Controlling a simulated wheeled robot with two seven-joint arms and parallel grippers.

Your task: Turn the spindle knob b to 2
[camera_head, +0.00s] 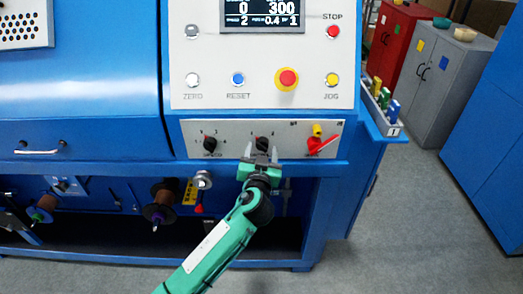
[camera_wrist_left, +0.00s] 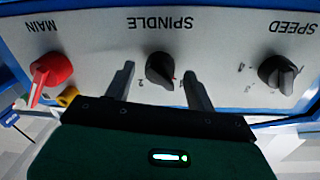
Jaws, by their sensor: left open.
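The spindle knob is a black rotary knob on the white switch strip, in the middle of the head view (camera_head: 262,143). It also shows in the left wrist view (camera_wrist_left: 160,70), upside down under the word SPINDLE. A small 2 is printed beside it; its exact pointing is hard to read. My left gripper (camera_head: 261,153) is open just in front of the knob. In the left wrist view its fingers (camera_wrist_left: 158,72) stand one on each side of the knob, with gaps visible. My right gripper is not in view.
A speed knob (camera_head: 210,143) is left of the spindle knob. A red main switch handle (camera_head: 322,146) with a yellow part is to its right. Buttons and a display (camera_head: 262,15) sit above. A side tray with small coloured items (camera_head: 383,108) juts out at right.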

